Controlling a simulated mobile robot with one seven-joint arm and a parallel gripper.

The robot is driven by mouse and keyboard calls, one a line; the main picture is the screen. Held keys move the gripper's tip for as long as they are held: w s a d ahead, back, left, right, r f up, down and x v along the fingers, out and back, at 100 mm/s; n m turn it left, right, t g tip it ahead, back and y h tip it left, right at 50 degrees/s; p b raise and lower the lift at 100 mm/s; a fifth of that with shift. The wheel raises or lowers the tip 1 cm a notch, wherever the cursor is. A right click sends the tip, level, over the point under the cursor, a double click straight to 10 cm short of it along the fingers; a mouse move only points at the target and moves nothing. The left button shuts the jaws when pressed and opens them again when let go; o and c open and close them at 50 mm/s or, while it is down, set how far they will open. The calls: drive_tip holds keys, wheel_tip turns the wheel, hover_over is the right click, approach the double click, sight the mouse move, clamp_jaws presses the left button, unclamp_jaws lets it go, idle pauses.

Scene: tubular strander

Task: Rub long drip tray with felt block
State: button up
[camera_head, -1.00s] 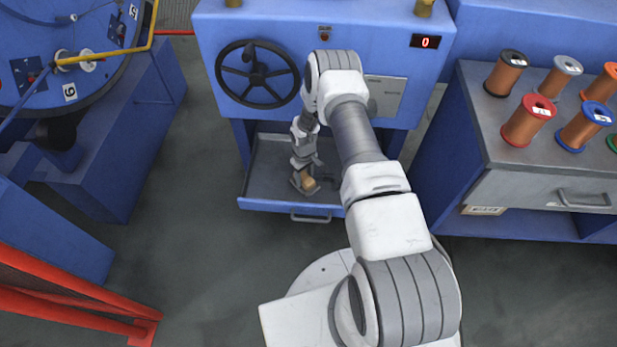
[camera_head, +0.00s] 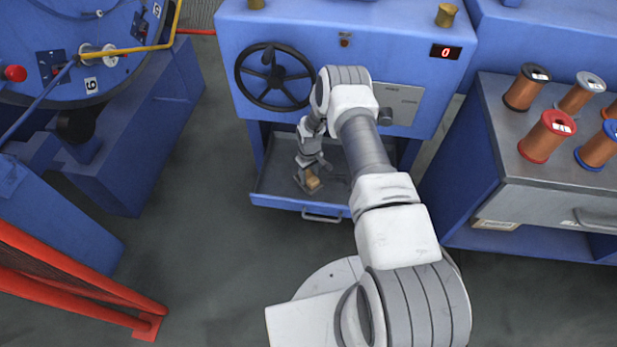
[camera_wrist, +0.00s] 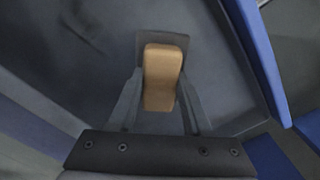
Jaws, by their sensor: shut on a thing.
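The long drip tray (camera_head: 272,183) is a shallow grey-floored tray with a blue front and a handle, low under the blue machine in the head view. Its grey floor also fills much of the wrist view (camera_wrist: 70,85). The felt block is a tan block (camera_wrist: 161,75) on a dark grey pad (camera_wrist: 180,42). My gripper (camera_head: 308,183) is shut on it, one finger on each side, and holds it down in the tray. The block looks low against the tray floor; its underside is hidden, so I cannot tell exact contact. My arm covers the tray's right part.
The blue machine (camera_head: 290,30) with a black handwheel (camera_head: 274,77) stands above the tray. A bench (camera_head: 500,140) with several wire spools is at right. A red guard frame (camera_head: 75,290) is at lower left. The floor (camera_head: 200,240) in front of the tray is clear at left.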

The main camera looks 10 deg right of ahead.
drive_tip(key=shift+s+d, duration=0.3)
drive_tip(key=shift+d, duration=0.45)
drive_tip(key=shift+s+d, duration=0.3)
drive_tip(key=shift+d, duration=0.4)
drive_tip(key=shift+s+d+f, duration=0.1)
drive_tip(key=shift+s+d, duration=0.3)
drive_tip(key=shift+d, duration=0.45)
drive_tip(key=shift+s+d, duration=0.35)
drive_tip(key=shift+d, duration=0.5)
drive_tip(key=shift+s+d, duration=0.35)
drive_tip(key=shift+d, duration=0.55)
drive_tip(key=shift+s+d, duration=0.35)
drive_tip(key=shift+d, duration=0.5)
drive_tip(key=shift+s+d, duration=0.35)
drive_tip(key=shift+d, duration=0.55)
